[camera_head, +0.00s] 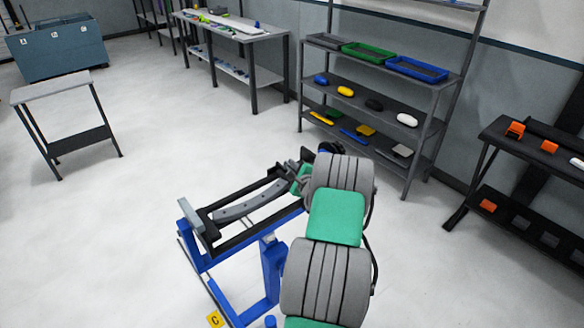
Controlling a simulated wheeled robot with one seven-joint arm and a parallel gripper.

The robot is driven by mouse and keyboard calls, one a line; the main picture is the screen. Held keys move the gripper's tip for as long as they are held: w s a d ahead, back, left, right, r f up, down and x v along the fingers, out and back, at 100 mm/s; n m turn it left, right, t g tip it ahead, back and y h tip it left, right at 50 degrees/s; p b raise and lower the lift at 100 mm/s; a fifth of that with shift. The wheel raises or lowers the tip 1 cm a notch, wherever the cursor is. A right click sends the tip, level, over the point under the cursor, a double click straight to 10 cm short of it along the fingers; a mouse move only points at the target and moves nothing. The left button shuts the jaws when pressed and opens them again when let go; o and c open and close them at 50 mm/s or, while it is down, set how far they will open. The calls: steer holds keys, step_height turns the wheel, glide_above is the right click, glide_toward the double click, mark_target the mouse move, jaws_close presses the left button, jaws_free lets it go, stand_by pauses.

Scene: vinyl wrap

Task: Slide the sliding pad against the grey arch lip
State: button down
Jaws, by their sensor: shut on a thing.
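The grey arch lip (252,204) is a curved grey strip in a dark frame on a blue stand (272,262), at the lower centre. My gripper (293,170) is at the right, far end of the arch, mostly hidden by my grey and green arm. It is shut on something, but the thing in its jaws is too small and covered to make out. I cannot pick out the sliding pad, nor tell whether anything in my jaws touches the lip. The left and middle of the arch are bare.
A yellow "C" marker (215,319) lies at the stand's foot. A grey shelf rack (440,95) with trays and coloured blocks stands behind at right. A dark table (545,160) is far right, a small table (55,88) at left. Open floor lies left of the stand.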

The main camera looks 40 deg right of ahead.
stand_by(0.8)
steer(key=shift+a+f+b, duration=0.25)
steer(key=shift+b, duration=0.3)
steer(key=shift+w+a, duration=0.1)
steer(key=c, duration=1.9)
jaws_free()
steer(key=shift+o, duration=0.7)
steer(key=shift+a+r, duration=0.15)
steer(key=shift+a, duration=0.15)
steer(key=shift+d, duration=0.1)
steer(key=shift+d, duration=0.2)
